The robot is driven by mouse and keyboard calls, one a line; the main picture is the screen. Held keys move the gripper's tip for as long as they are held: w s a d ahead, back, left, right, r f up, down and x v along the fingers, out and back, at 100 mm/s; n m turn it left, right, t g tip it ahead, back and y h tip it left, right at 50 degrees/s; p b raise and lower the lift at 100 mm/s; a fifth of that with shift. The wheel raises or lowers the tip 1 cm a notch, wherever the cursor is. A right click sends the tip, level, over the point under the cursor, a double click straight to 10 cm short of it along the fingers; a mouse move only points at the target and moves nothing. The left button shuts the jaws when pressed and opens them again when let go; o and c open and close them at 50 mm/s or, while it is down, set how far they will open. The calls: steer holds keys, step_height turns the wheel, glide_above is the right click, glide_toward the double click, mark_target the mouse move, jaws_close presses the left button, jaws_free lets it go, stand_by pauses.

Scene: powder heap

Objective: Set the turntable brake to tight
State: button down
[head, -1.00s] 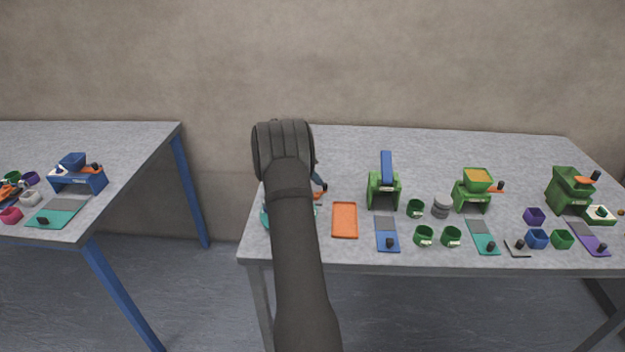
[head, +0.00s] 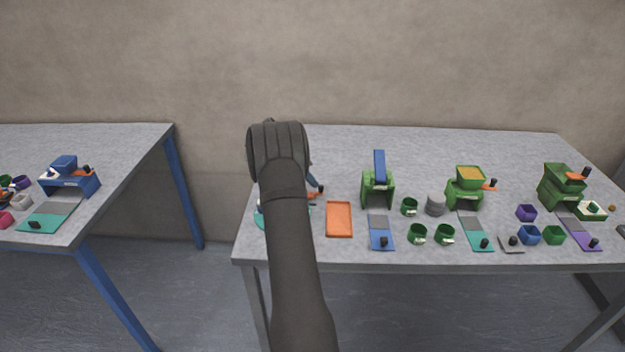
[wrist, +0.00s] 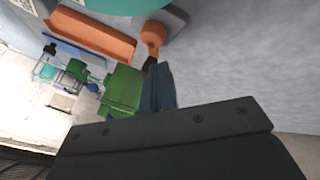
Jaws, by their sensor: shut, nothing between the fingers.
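The turntable's teal disc (head: 261,219) sits at the left end of the main table, mostly hidden behind my arm in the head view. Part of the disc shows at the top of the wrist view (wrist: 125,4). An orange lever (wrist: 153,36) with a dark tip sticks out beside the disc. The lever also shows just right of my arm in the head view (head: 314,191). My gripper (wrist: 160,72) is shut and empty, its blue-grey fingers close to the lever's dark tip. I cannot tell whether they touch. The brake's setting marks are not readable.
An orange tray (head: 339,219) lies right of the turntable. Beyond it stand a green machine with a blue upright part (head: 378,185), green cups (head: 418,234) and more green machines (head: 465,188). A second table (head: 120,150) stands left across a gap.

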steer(key=shift+s+a, duration=0.1)
steer(key=shift+s, duration=0.1)
steer(key=shift+w+a+f, duration=0.1)
steer(key=shift+w+a, duration=0.4)
steer(key=shift+w, duration=0.15)
steer(key=shift+w+a+r, duration=0.2)
steer(key=shift+w+a, duration=0.35)
steer(key=shift+w, duration=0.05)
steer(key=shift+w+a+r, duration=0.2)
steer(key=shift+w+a, duration=0.3)
steer(key=shift+w, duration=0.05)
steer(key=v, duration=0.9)
steer(key=shift+w, duration=0.35)
steer(key=shift+d, duration=0.1)
steer(key=shift+d, duration=0.1)
